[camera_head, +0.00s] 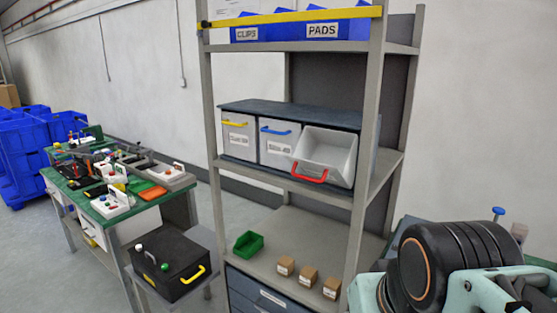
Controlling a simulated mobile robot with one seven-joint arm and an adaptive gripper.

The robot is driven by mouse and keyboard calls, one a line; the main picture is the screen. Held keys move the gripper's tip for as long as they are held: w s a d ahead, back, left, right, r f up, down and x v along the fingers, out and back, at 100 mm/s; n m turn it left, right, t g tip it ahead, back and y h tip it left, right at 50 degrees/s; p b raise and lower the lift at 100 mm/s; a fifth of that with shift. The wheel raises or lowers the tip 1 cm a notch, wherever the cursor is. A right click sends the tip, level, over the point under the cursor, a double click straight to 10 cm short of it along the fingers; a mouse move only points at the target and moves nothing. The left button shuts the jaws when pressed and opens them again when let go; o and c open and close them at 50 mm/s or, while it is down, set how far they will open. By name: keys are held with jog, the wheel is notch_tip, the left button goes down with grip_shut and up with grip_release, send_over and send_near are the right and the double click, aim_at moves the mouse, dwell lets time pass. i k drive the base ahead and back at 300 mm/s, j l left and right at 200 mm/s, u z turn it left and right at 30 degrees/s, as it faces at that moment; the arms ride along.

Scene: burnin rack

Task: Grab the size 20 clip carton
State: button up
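Three small brown cartons stand in a row on the rack's lower shelf: a left carton (285,265), a middle carton (308,276) and a right carton (331,287). Each has a small pale label on its front, too small to read, so I cannot tell which one is size 20. On the top shelf is a blue bin labelled CLIPS (246,34); its contents are mostly hidden. Only parts of my own arm show at the lower right; I cannot make out my gripper, and nothing touches the cartons.
A green bin (248,244) sits left of the cartons. A grey bin with a red handle (326,156) tilts out above. A yellow bar (290,16) crosses the top shelf. A black case (170,263) and cluttered green workbench (150,200) stand left.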

aim_at(332, 287)
jog(key=k+z, duration=0.1)
jog(key=z, duration=0.45)
jog(key=j+z, duration=0.2)
jog(key=z, duration=0.3)
jog(key=i+j+z, duration=0.1)
jog(key=j+z, duration=0.15)
jog(key=z, duration=0.25)
jog(key=j+z, duration=0.25)
jog(key=k+j+z, duration=0.1)
jog(key=j+z, duration=0.15)
jog(key=j, duration=0.2)
jog(key=k+j+z, duration=0.1)
jog(key=j, duration=0.3)
jog(key=k+j+z, duration=0.15)
jog(key=j, duration=0.2)
jog(key=k+j, duration=0.1)
jog(key=j, duration=0.35)
jog(key=k+j, duration=0.1)
jog(key=j, duration=0.3)
